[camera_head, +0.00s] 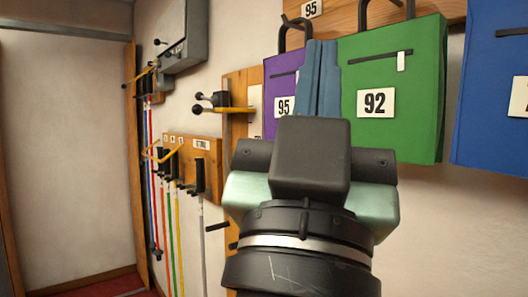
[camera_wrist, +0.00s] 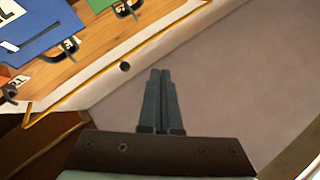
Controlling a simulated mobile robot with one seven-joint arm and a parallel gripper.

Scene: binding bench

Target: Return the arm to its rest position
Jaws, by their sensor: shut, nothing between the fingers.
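My gripper (camera_head: 321,44) is raised in the middle of the head view. Its two blue-grey fingers point up and lie together, with nothing between them. In front of the fingers sit my dark wrist block and pale green wrist housing. In the wrist view the gripper (camera_wrist: 160,73) also shows its fingers side by side and empty, over a plain pale surface. In the head view the fingers overlap the gap between a purple bag (camera_head: 279,75) and a green bag (camera_head: 394,95); I cannot tell how far behind them the bags are.
A blue bag (camera_head: 495,95) hangs at the right. At the left, a wooden rack (camera_head: 193,165) holds several coloured rods, and a grey box (camera_head: 185,45) is mounted on the wall. A pale door-like panel (camera_head: 70,150) stands far left. The wall (camera_head: 450,230) below the bags is bare.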

